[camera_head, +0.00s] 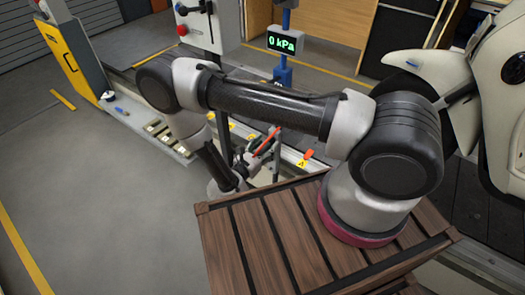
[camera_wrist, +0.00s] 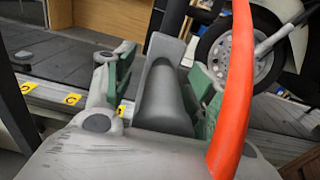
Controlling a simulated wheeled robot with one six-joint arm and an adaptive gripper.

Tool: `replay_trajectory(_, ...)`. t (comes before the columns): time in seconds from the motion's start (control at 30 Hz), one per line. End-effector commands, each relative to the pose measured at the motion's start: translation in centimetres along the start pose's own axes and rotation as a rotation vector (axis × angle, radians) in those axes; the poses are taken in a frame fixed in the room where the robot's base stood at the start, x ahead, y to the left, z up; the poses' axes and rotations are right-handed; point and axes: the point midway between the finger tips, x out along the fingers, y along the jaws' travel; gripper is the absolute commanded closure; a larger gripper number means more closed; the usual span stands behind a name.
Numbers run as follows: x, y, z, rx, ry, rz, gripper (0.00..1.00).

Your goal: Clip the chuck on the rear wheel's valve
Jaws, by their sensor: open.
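My gripper (camera_head: 262,155) hangs low beyond the wooden deck, partly screened by my arm. In the wrist view my gripper (camera_wrist: 162,68) has its green-padded fingers apart. A dark grey rounded piece (camera_wrist: 166,105) shows between them; I cannot tell whether it is the chuck or part of my gripper. An orange hose-like strip (camera_wrist: 234,80) crosses close to the camera, right of the fingers; it also shows beside my gripper in the head view (camera_head: 268,140). A spoked wheel (camera_wrist: 222,58) stands beyond the right finger. I cannot make out its valve.
A display (camera_head: 285,43) on a blue post reads 0 kPa. A pale vehicle body (camera_head: 500,80) stands at the right. Yellow markers (camera_wrist: 72,99) line the conveyor edge. A yellow panel (camera_head: 70,60) stands at the left, with open grey floor (camera_head: 90,190) in front.

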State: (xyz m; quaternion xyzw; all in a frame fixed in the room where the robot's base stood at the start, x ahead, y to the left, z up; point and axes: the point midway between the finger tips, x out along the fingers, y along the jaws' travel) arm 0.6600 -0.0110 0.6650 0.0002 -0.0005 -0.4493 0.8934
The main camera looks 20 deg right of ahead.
Motion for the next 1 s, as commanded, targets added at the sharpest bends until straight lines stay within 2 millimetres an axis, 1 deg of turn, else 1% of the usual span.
replay_trajectory(0.03,0.58,-0.45,0.27,0.001,-0.008,-0.02,0.45)
replay_trajectory(0.8,0.61,-0.89,0.22,-0.005,-0.008,-0.021,0.45)
replay_trajectory(0.87,0.62,-0.92,0.2,-0.005,-0.008,-0.021,0.54)
replay_trajectory(1.0,0.63,-0.99,0.17,-0.007,-0.008,-0.021,0.79)
